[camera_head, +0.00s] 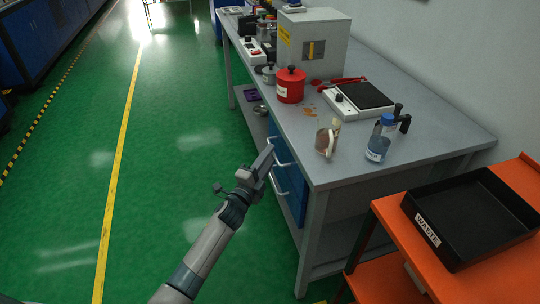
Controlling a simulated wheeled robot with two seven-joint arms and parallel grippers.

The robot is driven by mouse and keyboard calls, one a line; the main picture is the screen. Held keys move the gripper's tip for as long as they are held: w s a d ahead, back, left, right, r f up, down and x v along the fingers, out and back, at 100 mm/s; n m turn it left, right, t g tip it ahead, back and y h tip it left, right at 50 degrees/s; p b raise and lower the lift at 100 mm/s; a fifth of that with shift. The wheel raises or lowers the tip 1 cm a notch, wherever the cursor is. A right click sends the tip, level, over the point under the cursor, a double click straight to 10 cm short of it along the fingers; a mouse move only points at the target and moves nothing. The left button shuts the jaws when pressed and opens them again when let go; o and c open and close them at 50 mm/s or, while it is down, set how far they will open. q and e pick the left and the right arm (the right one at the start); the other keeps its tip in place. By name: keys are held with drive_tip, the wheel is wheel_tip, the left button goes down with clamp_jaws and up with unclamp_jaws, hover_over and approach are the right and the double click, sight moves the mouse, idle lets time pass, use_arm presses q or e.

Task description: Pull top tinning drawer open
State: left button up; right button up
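A blue drawer unit (298,194) sits under the grey bench, with its front facing left. It has two pale bar handles. The top drawer's handle (283,164) is just below the bench edge, and the lower handle (276,186) is below it. The top drawer looks closed. My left gripper (269,150) reaches up from the lower middle, with its fingertips beside the top handle. Whether it touches the handle, and whether its fingers are apart, I cannot tell. My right gripper is out of view.
The grey bench (433,125) carries a red pot (290,86), a blue-capped bottle (378,145), a beaker (324,139) and a hot plate (361,99). An orange cart (393,220) with a black waste tray (424,232) stands at right. Green floor left of the drawers is clear.

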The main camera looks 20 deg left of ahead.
use_arm(q)
drive_tip(key=shift+w, duration=0.45)
clamp_jaws()
idle(1.2)
